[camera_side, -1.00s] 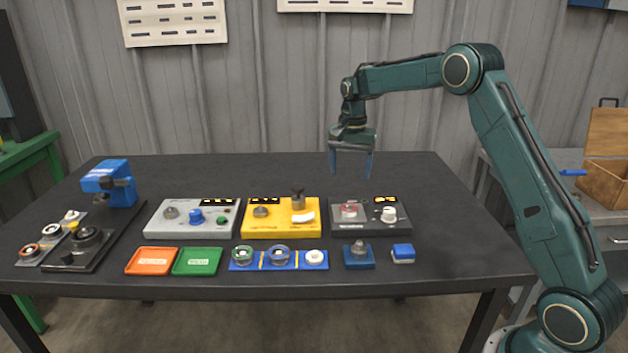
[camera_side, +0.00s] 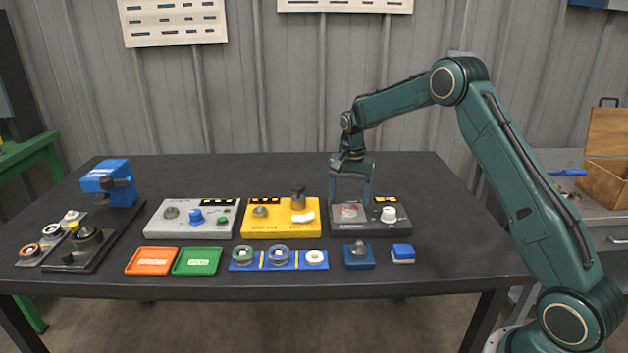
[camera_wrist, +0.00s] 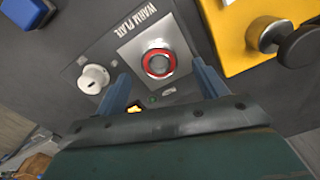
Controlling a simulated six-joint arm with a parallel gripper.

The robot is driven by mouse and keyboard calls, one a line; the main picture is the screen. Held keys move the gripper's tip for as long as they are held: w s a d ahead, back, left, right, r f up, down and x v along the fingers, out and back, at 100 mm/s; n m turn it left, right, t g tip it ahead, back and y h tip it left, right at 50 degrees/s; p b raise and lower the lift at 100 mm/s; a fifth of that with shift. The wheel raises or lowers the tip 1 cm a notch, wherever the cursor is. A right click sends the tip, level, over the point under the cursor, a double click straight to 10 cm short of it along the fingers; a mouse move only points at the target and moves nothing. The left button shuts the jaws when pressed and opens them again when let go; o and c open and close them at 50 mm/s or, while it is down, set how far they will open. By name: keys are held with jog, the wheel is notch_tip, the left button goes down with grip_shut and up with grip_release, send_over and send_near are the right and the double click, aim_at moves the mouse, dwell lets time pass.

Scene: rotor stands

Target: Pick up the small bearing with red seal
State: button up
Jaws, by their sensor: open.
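The small bearing with red seal (camera_wrist: 158,63) sits on the square metal plate of the dark grey warm plate unit (camera_wrist: 115,53). In the side view the bearing (camera_side: 349,210) shows at the left part of that unit (camera_side: 394,227). My gripper (camera_side: 350,196) is open and points down just above the bearing. In the wrist view the two blue fingers of my gripper (camera_wrist: 160,82) stand apart, one on each side of the bearing and nearer the camera. Nothing is between the fingertips. I cannot tell the exact gap in height between fingertips and bearing.
A white knob (camera_side: 389,214) stands to the right on the same unit. The yellow unit (camera_side: 280,231) with a tall dark knob (camera_side: 298,199) is close on the left. A blue block with a grey stud (camera_side: 359,256) and a bearing tray (camera_side: 300,265) lie in front. The table behind is clear.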

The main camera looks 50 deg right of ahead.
jog(key=shift+f, duration=1.5)
jog(key=shift+c, duration=0.4)
jog(key=c, duration=1.1)
jog(key=shift+r, duration=0.15)
notch_tip(320, 180, up, 20)
jog(key=shift+f, duration=0.1)
jog(key=shift+s+a+f, duration=0.1)
